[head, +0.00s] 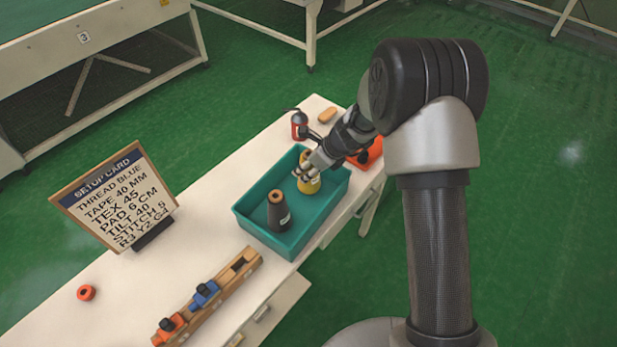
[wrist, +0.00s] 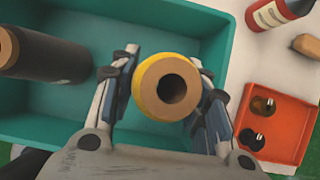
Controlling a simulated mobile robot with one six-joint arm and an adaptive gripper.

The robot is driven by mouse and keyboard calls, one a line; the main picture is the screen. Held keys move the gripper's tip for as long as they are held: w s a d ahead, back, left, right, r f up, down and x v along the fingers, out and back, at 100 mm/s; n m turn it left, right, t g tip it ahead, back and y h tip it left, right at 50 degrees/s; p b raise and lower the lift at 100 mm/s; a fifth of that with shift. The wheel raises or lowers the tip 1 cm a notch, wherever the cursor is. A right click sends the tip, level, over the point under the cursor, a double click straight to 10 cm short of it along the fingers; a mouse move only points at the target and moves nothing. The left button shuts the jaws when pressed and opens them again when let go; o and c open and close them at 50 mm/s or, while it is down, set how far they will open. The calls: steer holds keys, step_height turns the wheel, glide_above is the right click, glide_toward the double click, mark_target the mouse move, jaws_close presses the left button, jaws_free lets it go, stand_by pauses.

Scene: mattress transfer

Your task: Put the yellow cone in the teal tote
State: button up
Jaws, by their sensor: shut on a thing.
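The yellow cone (head: 308,184) is inside the outline of the teal tote (head: 327,218), toward its far right part. My gripper (head: 307,173) is shut on the upper part of the cone. In the wrist view the cone (wrist: 166,88) sits between the two fingers of my gripper (wrist: 165,92), its hollow brown core facing the camera. The tote (wrist: 208,35) lies behind it in that view. I cannot tell whether the cone's base touches the tote floor. A dark grey cone (head: 278,213) stands upright in the tote's near left part, apart from the yellow one.
An orange tray (head: 372,155) with small dark-topped items sits right beside the tote. A red bottle (head: 299,125) and a tan block (head: 327,115) stand behind it. A wooden rack (head: 240,272) lies in front, and a setup card (head: 118,197) stands at left.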

step_height(320, 180, down, 3)
steer(key=shift+f+b, duration=0.15)
steer(key=shift+b, duration=0.35)
steer(key=shift+f, duration=0.15)
steer(key=o, duration=1.3)
steer(key=shift+c, duration=0.2)
steer(key=shift+d+r, duration=0.1)
steer(key=shift+r, duration=0.4)
steer(key=p+v, duration=0.4)
steer(key=v, duration=0.7)
steer(key=shift+s, duration=0.2)
